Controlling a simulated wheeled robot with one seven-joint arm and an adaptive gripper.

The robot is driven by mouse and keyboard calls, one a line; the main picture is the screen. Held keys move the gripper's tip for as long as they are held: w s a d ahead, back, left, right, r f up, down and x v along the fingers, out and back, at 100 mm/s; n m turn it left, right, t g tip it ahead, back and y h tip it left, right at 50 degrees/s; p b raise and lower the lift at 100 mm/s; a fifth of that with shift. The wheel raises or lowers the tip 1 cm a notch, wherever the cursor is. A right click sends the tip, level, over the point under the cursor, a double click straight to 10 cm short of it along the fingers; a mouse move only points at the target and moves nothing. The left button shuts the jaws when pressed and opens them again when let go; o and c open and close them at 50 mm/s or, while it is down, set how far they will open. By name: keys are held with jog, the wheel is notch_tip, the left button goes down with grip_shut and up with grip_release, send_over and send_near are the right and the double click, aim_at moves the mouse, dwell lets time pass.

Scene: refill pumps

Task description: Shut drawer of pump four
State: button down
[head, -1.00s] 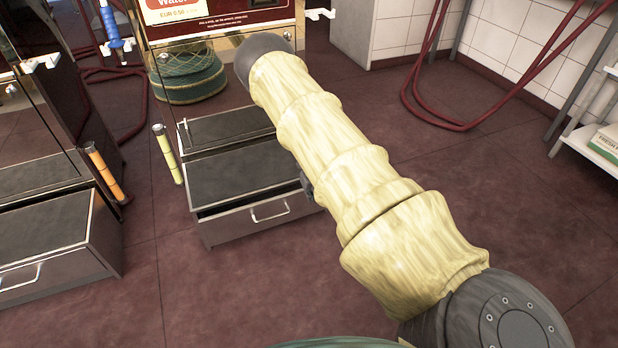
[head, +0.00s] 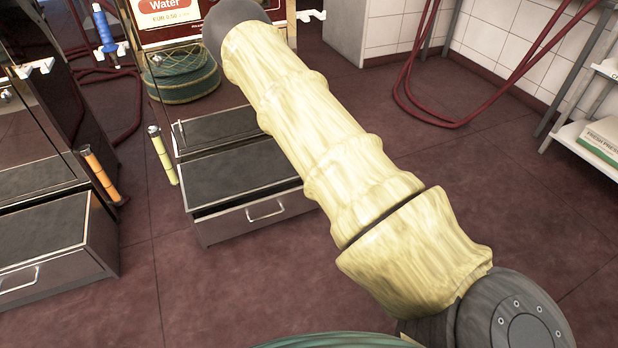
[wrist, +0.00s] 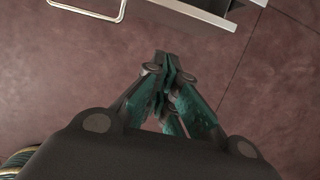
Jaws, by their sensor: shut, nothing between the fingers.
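In the head view, a grey drawer (head: 225,224) is pulled out at the base of the centre pump, which bears a Water sign (head: 165,6). The pump's number cannot be read. The drawer has a dark top and a metal handle (head: 266,210). A handle (wrist: 112,10) and a metal drawer edge (wrist: 205,14) show at the top of the wrist view. My gripper (wrist: 167,60) is shut and empty over the floor, below that edge in the picture, with a gap between. In the head view my arm hides my gripper and the drawer's right end.
Another pulled-out drawer (head: 60,256) stands at left. An orange post (head: 100,172) and a yellow post (head: 163,155) stand between the pumps. A red hose (head: 405,95) hangs at right near a shelf (head: 575,140). The floor in front is clear.

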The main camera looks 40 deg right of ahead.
jog(key=s+a+f+m+t+y+b, duration=0.1)
jog(key=a+f+m+t+y+b, duration=0.15)
jog(key=a+f+y+b, duration=0.6)
jog(key=s+a+f+m+t+y+p, duration=0.15)
jog(key=a+f+t, duration=0.3)
jog(key=a, duration=0.85)
jog(key=w+a+r+m+t+b, duration=0.1)
jog(key=w+m+t+b, duration=0.1)
jog(key=w, duration=0.5)
jog(key=w+a+r+m+t+b, duration=0.2)
jog(key=w+m+t+b, duration=0.1)
jog(key=w+b, duration=0.4)
jog(key=shift+w+a+t, duration=0.25)
jog(key=shift+w+t, duration=0.1)
jog(key=shift+t, duration=0.05)
